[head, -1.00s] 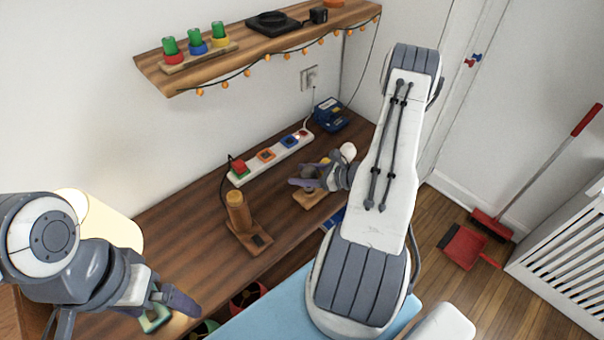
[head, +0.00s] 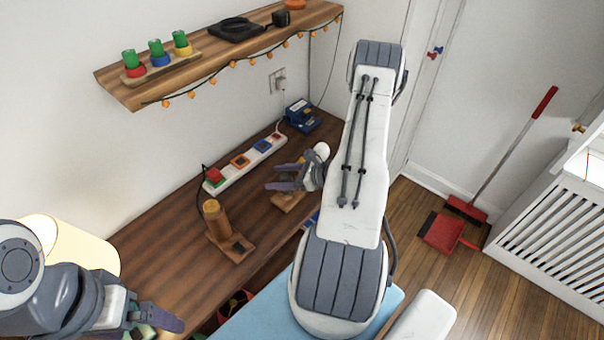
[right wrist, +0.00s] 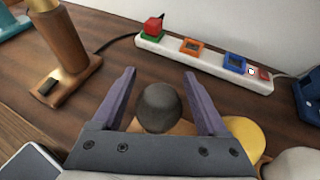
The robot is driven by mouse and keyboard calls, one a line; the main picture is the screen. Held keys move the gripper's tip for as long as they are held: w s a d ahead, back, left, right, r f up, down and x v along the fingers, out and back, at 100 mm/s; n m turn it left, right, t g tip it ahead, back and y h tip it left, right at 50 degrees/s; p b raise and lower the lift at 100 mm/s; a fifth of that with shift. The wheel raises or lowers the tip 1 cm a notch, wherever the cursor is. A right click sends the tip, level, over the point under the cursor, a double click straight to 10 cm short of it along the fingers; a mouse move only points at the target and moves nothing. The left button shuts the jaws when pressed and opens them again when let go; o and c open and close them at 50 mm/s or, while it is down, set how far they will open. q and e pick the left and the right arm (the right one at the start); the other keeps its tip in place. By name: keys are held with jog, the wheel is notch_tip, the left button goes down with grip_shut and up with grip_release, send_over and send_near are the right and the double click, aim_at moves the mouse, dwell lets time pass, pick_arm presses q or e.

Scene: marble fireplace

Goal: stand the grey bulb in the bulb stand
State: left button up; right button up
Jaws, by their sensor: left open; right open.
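The grey bulb (right wrist: 160,107) is a dark round globe between the two purple fingers of my right gripper (right wrist: 160,92) in the right wrist view. The fingers are spread, with a gap on each side of it. Light wood of the bulb stand (right wrist: 185,128) shows just below the globe; its lower end is hidden, so I cannot tell how it is seated. My left gripper (head: 155,318) is open and empty at lower left.
A yellow bulb (right wrist: 246,135) and a white bulb (head: 321,150) are close beside my right gripper. A power strip (head: 245,164) lies behind, and a wooden post on a base (head: 214,218) stands to the left. The table between the post and the lamp (head: 85,245) is clear.

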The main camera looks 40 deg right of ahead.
jog(key=b+v, duration=0.2)
jog(key=v, duration=1)
jog(key=w+a+r+n+g+y, duration=0.15)
jog(key=a+r+n+g, duration=0.4)
jog(key=a, duration=0.55)
jog(key=w+a+r+n+g+y, duration=0.1)
jog(key=a+r+n+g+y, duration=0.1)
jog(key=a+n+g, duration=0.6)
jog(key=s+a+r+n+h, duration=0.3)
jog(key=s+a+n, duration=0.4)
jog(key=n, duration=0.5)
jog(key=s+a+r+n+t+h, duration=0.1)
jog(key=s+a+r+n+h, duration=0.3)
jog(key=s+a+n, duration=0.3)
jog(key=shift+a+r+n+h, duration=0.25)
jog(key=shift+a+n+h, duration=0.6)
jog(key=shift+a+n, duration=1.75)
jog(key=shift+d, duration=0.2)
